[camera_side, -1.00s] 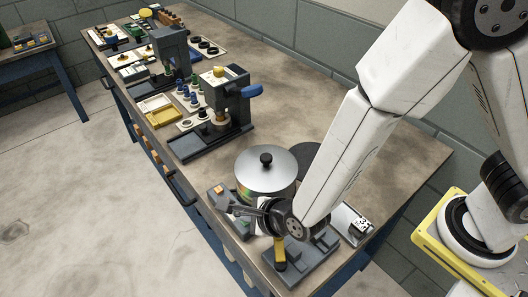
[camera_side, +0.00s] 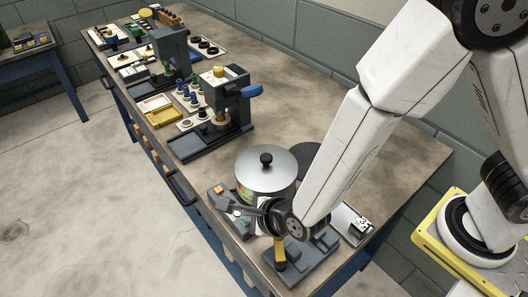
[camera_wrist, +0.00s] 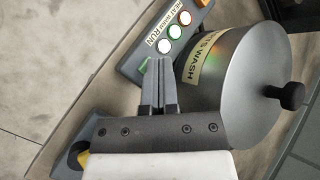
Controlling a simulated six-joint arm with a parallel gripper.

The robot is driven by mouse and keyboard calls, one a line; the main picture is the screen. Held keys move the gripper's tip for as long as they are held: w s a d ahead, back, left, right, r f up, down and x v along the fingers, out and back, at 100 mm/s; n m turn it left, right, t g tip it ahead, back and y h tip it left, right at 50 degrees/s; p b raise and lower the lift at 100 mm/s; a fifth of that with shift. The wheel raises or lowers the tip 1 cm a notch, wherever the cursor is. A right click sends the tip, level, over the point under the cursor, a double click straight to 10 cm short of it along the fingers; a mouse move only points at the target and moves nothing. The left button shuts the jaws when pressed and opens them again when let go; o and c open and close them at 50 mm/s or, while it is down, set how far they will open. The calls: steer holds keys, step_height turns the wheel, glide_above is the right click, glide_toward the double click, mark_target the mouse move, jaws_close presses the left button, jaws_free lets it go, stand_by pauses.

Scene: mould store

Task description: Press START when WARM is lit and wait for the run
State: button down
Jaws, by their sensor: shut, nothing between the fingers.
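The wash unit's control panel (camera_wrist: 135,62) has a row of round lamps beside the labels HEAT, WARM and RUN. All three faces look pale; I cannot tell for sure which are lit. A green button (camera_wrist: 145,64), likely START, is mostly hidden by my fingers. My gripper (camera_wrist: 158,62) is shut and empty, its tips over the panel beside this button. I cannot tell whether they touch it. In the side view the panel (camera_side: 218,192) is partly behind my gripper.
A lidded steel pot (camera_side: 265,168) marked WASH stands close beside the panel, its black knob sticking up. A grey fixture (camera_side: 303,255) lies at the front right. A dark press (camera_side: 228,110) and trays stand further along the bench. The bench between is clear.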

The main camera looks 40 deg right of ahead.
steer(key=shift+r, duration=0.65)
steer(key=shift+r, duration=2.5)
steer(key=d+n, duration=0.2)
steer(key=w+d+r+n, duration=0.1)
steer(key=d+n, duration=0.1)
steer(key=n, duration=0.1)
steer(key=w+d+n+g, duration=0.1)
steer(key=d+n, duration=0.1)
steer(key=shift+w+d+r+n, duration=0.2)
steer(key=shift+r+n, duration=0.15)
steer(key=shift+n, duration=0.05)
steer(key=d+n, duration=0.1)
steer(key=n, duration=0.1)
steer(key=d+n+g, duration=0.1)
steer(key=d+n, duration=0.2)
steer(key=d, duration=0.1)
steer(key=shift+s+d+r+n, duration=0.1)
steer(key=shift+d+r+n, duration=0.15)
steer(key=shift+n, duration=0.15)
steer(key=s+d+n+g+h, duration=0.1)
steer(key=s+d+n+g, duration=0.3)
steer(key=d+n, duration=0.7)
steer(key=shift+s+d+h, duration=0.4)
steer(key=shift+s+d, duration=0.8)
steer(key=shift+d, duration=0.45)
